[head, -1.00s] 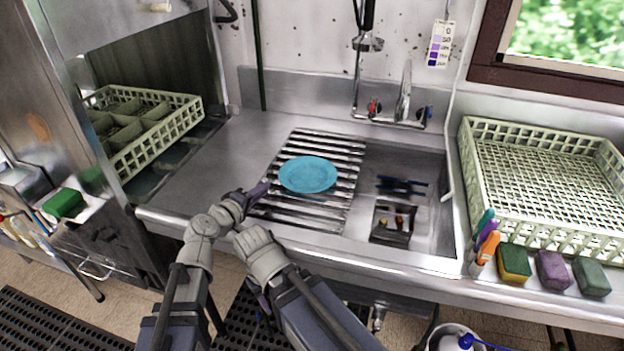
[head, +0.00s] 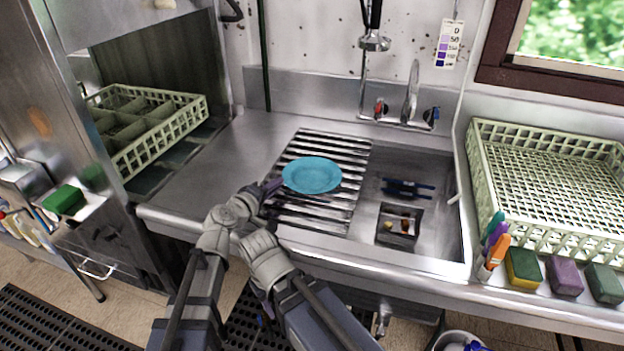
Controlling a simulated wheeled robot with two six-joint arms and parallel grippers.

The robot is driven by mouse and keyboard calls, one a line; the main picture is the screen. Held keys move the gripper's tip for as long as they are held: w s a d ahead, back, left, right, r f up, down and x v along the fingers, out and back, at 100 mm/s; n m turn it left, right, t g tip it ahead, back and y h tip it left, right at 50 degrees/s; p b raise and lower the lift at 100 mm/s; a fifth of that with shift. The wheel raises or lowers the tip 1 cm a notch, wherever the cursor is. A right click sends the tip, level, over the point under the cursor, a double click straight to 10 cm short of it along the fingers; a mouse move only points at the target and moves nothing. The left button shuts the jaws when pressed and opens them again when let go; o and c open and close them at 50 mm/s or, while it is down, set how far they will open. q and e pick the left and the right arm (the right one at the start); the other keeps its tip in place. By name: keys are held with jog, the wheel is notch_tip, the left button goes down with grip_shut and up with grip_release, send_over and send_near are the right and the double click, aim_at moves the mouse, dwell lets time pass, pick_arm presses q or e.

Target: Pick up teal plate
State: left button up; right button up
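The teal plate (head: 312,175) lies flat on the slatted metal rack (head: 345,151) beside the sink basin. My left gripper (head: 271,190) is just left of and in front of the plate, over the rack's left edge, and looks apart from the plate. Its fingers are small and dark here, so I cannot tell how far apart they are. My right arm is bent in front of the counter. The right gripper (head: 264,304) hangs low below the counter edge, mostly hidden behind the arm.
A green dish crate (head: 600,150) stands right of the sink. Another crate (head: 185,125) sits in the washer opening at left. The basin holds dark blue utensils (head: 408,189) and a small metal container (head: 383,228). Sponges (head: 565,277) and markers (head: 497,250) line the front right. The counter left of the rack is clear.

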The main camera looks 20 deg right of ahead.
aim_at(283, 190)
pick_arm(q)
jog(key=x, duration=0.3)
jog(key=shift+w+d+f+b, duration=0.2)
jog(key=shift+w+b, duration=0.05)
jog(key=shift+b, duration=0.15)
jog(key=shift+c, duration=0.4)
grip_shut()
jog(key=shift+r, duration=0.15)
dwell(0.7)
